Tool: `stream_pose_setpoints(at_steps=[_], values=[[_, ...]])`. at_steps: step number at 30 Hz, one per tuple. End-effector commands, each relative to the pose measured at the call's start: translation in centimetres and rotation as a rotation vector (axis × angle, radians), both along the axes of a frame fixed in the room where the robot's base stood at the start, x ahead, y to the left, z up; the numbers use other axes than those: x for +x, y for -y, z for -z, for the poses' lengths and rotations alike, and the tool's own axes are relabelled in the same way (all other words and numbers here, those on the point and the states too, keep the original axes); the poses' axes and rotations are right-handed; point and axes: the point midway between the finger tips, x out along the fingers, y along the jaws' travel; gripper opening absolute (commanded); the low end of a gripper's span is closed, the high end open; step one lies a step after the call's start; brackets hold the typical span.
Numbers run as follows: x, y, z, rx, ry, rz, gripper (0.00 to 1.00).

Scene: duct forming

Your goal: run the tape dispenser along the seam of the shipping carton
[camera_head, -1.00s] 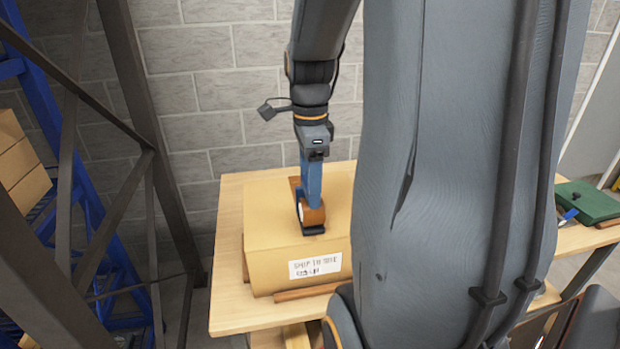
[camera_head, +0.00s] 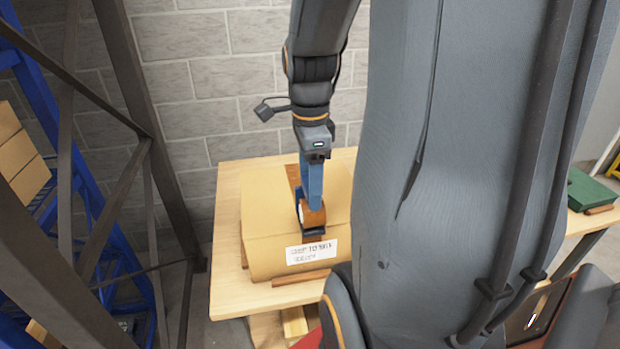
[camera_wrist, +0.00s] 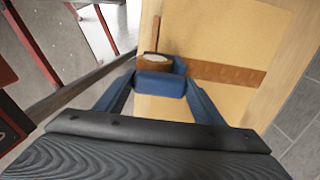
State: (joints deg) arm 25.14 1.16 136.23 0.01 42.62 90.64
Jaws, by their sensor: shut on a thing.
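The shipping carton (camera_head: 270,205) lies on a pale wooden table, with a white handwritten label (camera_head: 311,251) on its front face. My gripper (camera_head: 313,200) is shut on the tape dispenser (camera_head: 315,217), which has a blue body and a brown tape roll. The dispenser is at the carton's top, close to its front edge. A brown tape strip (camera_head: 293,180) runs behind it along the top. In the wrist view, my blue fingers (camera_wrist: 160,88) hold the dispenser body (camera_wrist: 158,84), and the strip (camera_wrist: 228,74) stretches right from it. The seam under the tape is hidden.
The wooden table (camera_head: 226,270) has bare room left of the carton. A wooden strip (camera_head: 301,278) lies before the carton. A dark steel frame and blue rack (camera_head: 85,190) stand left. A green case (camera_head: 592,191) sits far right, and a block wall is behind.

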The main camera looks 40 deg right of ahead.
Motion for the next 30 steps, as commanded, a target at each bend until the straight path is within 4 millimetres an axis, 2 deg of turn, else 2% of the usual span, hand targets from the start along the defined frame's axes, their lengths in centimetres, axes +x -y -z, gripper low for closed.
stream_pose_setpoints(at_steps=[8, 30], values=[[0.1, 0.1, -0.3, -0.001, 0.003, 0.0, 0.36], [0.2, 0.1, -6.8, -0.002, 0.004, 0.0, 0.36]])
